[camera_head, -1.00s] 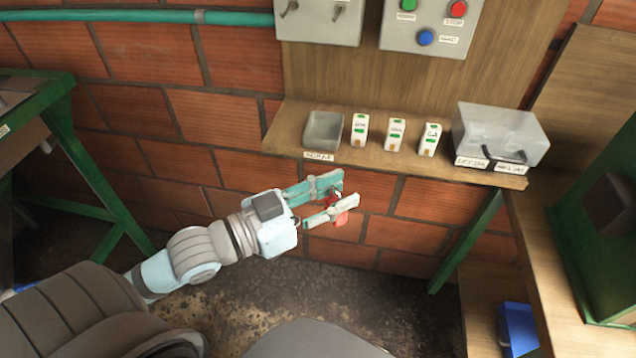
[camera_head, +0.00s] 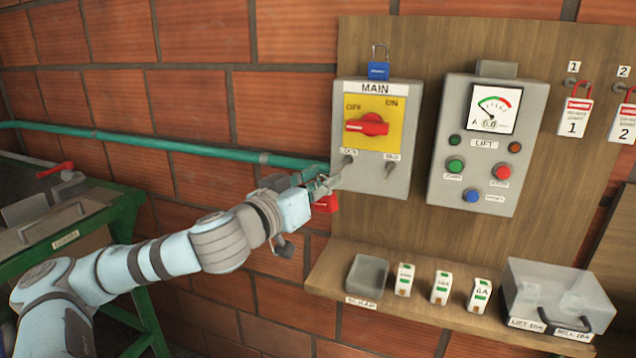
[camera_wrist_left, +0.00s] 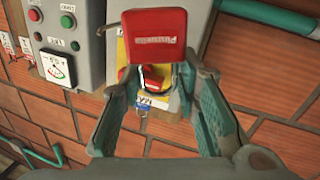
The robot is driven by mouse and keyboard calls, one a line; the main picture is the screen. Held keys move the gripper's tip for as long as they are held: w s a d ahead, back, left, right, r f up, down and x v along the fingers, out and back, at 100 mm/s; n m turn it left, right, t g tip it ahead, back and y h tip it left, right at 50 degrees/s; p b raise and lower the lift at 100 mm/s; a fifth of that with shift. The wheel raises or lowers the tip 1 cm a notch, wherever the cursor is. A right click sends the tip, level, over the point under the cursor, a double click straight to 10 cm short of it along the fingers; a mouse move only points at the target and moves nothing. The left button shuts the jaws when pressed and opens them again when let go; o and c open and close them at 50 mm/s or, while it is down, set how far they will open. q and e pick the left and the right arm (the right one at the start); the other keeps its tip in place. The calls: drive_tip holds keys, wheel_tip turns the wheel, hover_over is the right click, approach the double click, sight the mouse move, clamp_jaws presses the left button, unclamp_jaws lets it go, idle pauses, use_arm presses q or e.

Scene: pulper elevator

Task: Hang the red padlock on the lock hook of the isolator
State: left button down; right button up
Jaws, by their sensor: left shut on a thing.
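The red padlock (camera_head: 326,204) is held in my left gripper (camera_head: 322,186), close to the lower left corner of the grey isolator box (camera_head: 345,103). The isolator has a yellow plate with a red rotary switch (camera_head: 366,125). The lock hook (camera_head: 347,162) sits below the plate at left, just right of the fingertips; I cannot tell whether the shackle touches it. In the left wrist view the red padlock (camera_wrist_left: 155,34) covers much of the isolator, and the fingers (camera_wrist_left: 155,90) stand either side of its shackle. My right gripper is not in view.
A tag hook (camera_head: 390,170) is beside the lock hook. A blue padlock (camera_head: 378,70) is on top of the isolator. The lift panel (camera_head: 487,140) is to the right. Below, a wooden shelf (camera_head: 400,300) carries a grey tray (camera_head: 367,276), several white modules and a clear box (camera_head: 558,293).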

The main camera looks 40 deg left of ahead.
use_arm(q)
drive_tip(key=shift+w+r+p, duration=0.2)
drive_tip(key=shift+w+p, duration=0.5)
drive_tip(key=shift+p, duration=0.8)
drive_tip(key=shift+w+a+p, duration=0.15)
drive_tip(key=shift+w+p, duration=0.15)
drive_tip(key=shift+p, duration=0.05)
drive_tip(key=shift+w+a+f+p, duration=0.3)
drive_tip(key=shift+w+p, duration=0.3)
drive_tip(key=shift+w, duration=0.5)
drive_tip(key=shift+w+a+f+p, duration=0.35)
drive_tip(key=shift+w+p, duration=0.2)
drive_tip(key=shift+w, duration=0.6)
drive_tip(key=shift+w+a+f+p, duration=0.3)
drive_tip(key=shift+w+p, duration=0.3)
drive_tip(key=shift+w, duration=0.5)
drive_tip(key=c, duration=1.2)
unclamp_jaws()
drive_tip(key=shift+o, duration=0.2)
drive_tip(key=shift+r, duration=0.1)
